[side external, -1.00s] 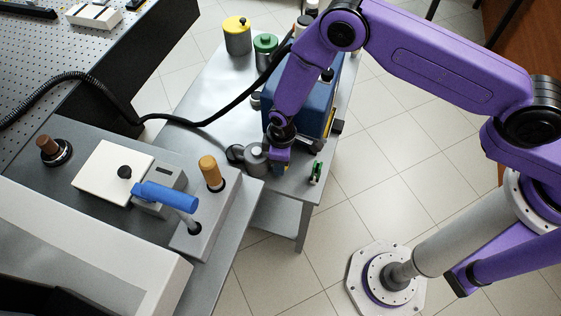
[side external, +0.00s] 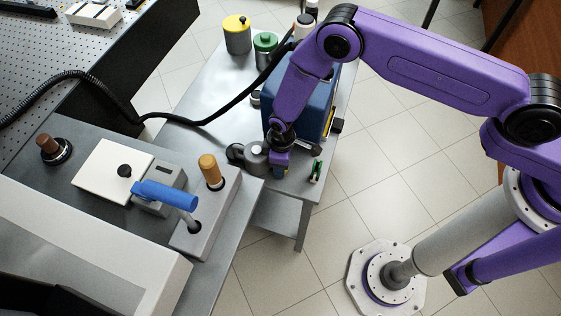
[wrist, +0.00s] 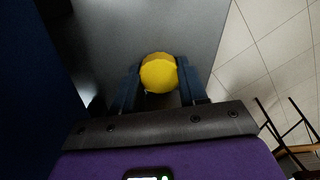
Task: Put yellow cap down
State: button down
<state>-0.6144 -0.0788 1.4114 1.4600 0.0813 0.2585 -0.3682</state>
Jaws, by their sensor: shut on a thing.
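The yellow cap (wrist: 158,73) is round and sits between the two dark fingers of my gripper (wrist: 160,84) in the wrist view. My gripper is shut on it. The grey table top lies beyond the cap; I cannot tell whether the cap touches it. In the side view my gripper (side external: 280,167) is low over the near end of the small grey table (side external: 205,100), and the cap is mostly hidden there.
A blue box (side external: 312,108) stands close behind my gripper. A grey round part (side external: 254,158) is just left of it, and a small green item (side external: 316,171) is at the table's right edge. Yellow-topped (side external: 237,36) and green-topped (side external: 265,49) jars stand farther back.

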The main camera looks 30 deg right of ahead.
jog(key=c, duration=0.6)
grip_release()
jog(key=shift+f, duration=0.15)
jog(key=shift+d, duration=0.1)
jog(key=shift+w+d, duration=0.1)
jog(key=shift+w, duration=0.05)
jog(key=shift+w+r, duration=0.1)
jog(key=shift+r, duration=0.35)
notch_tip(320, 180, up, 12)
jog(key=shift+s+r, duration=0.2)
jog(key=shift+s, duration=0.05)
